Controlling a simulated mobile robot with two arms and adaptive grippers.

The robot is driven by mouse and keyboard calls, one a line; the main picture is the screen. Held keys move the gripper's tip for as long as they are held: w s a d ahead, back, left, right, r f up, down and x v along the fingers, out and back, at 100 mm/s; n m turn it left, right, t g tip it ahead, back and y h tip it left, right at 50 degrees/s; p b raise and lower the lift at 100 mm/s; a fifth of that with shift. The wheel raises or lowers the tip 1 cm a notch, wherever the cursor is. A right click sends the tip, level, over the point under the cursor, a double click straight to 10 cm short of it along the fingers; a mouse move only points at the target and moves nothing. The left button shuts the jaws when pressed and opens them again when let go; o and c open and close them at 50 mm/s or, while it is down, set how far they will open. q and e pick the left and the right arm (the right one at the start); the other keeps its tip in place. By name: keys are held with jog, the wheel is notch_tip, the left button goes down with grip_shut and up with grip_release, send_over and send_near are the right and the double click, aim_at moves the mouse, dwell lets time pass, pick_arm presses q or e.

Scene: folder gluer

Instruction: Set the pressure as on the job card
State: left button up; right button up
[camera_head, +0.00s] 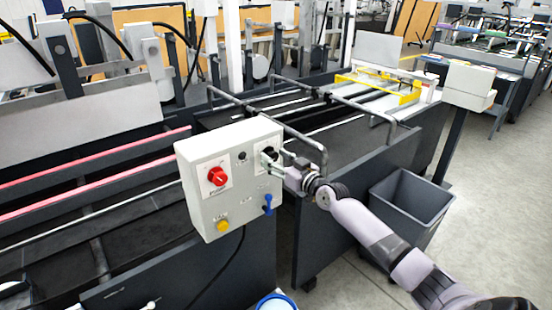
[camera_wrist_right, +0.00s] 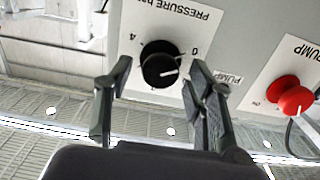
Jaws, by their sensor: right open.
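The pressure knob is a black round dial (camera_wrist_right: 160,66) on a white label reading "PRESSURE bar". The label shows the marks 0 and 4, upside down in the wrist view. A white pointer line on the knob points to the right and slightly up there. In the head view the knob (camera_head: 269,153) is partly hidden by my right gripper (camera_head: 277,166). In the wrist view my right gripper (camera_wrist_right: 159,80) is open, with one finger on each side of the knob; I cannot tell whether they touch it. I cannot make out a job card. My left gripper is not in view.
A dark bin (camera_head: 410,200) stands right, beside my arm. Metal rails (camera_head: 300,140) run behind the box.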

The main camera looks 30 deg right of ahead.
jog(key=shift+w, duration=0.2)
jog(key=shift+c, duration=0.5)
jog(key=c, duration=1)
